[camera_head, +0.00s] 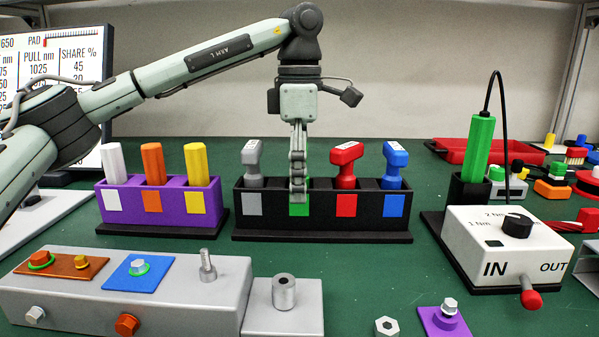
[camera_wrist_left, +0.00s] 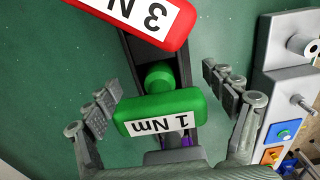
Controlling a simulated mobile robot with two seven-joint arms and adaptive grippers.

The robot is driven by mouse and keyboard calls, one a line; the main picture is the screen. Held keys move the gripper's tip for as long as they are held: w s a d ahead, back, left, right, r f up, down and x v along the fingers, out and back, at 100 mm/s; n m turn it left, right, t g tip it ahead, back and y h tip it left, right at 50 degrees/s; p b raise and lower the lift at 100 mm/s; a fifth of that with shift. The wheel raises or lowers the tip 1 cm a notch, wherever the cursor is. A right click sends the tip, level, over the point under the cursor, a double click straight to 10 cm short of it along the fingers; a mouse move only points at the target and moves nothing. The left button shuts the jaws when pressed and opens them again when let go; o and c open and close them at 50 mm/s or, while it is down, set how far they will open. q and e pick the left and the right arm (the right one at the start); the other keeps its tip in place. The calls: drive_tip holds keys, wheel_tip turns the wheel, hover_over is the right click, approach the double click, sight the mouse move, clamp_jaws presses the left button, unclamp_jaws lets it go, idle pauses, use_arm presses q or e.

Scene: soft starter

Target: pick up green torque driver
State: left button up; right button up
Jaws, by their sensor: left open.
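The green torque driver shows in the left wrist view (camera_wrist_left: 160,103) with a "1 Nm" label. It stands in the black holder (camera_head: 265,222), in the slot with the green square (camera_head: 299,206). In the head view it is almost wholly hidden behind my left gripper (camera_head: 298,175); only a bit of green shows at the side. In the left wrist view my left gripper (camera_wrist_left: 160,92) is open, with one finger on each side of the driver's head and gaps to both. My right gripper is not in view.
The same holder has a grey driver (camera_head: 251,160) to the left, and a red driver (camera_head: 347,160) and blue driver (camera_head: 395,160) to the right. A purple holder (camera_head: 128,205) stands left, a white control box (camera_head: 500,240) right, and a grey fixture block (camera_head: 195,300) in front.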

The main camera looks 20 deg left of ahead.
use_arm(q)
drive_tip(key=c, duration=1.3)
drive_tip(key=shift+r, duration=0.1)
wheel_tip(320, 180, up, 5)
drive_tip(key=shift+c, duration=0.3)
wheel_tip(320, 180, up, 4)
drive_tip(key=shift+r+p, duration=0.15)
drive_tip(key=shift+p, duration=0.6)
drive_tip(key=shift+r, duration=0.35)
drive_tip(key=o, duration=0.6)
drive_tip(key=c, duration=0.6)
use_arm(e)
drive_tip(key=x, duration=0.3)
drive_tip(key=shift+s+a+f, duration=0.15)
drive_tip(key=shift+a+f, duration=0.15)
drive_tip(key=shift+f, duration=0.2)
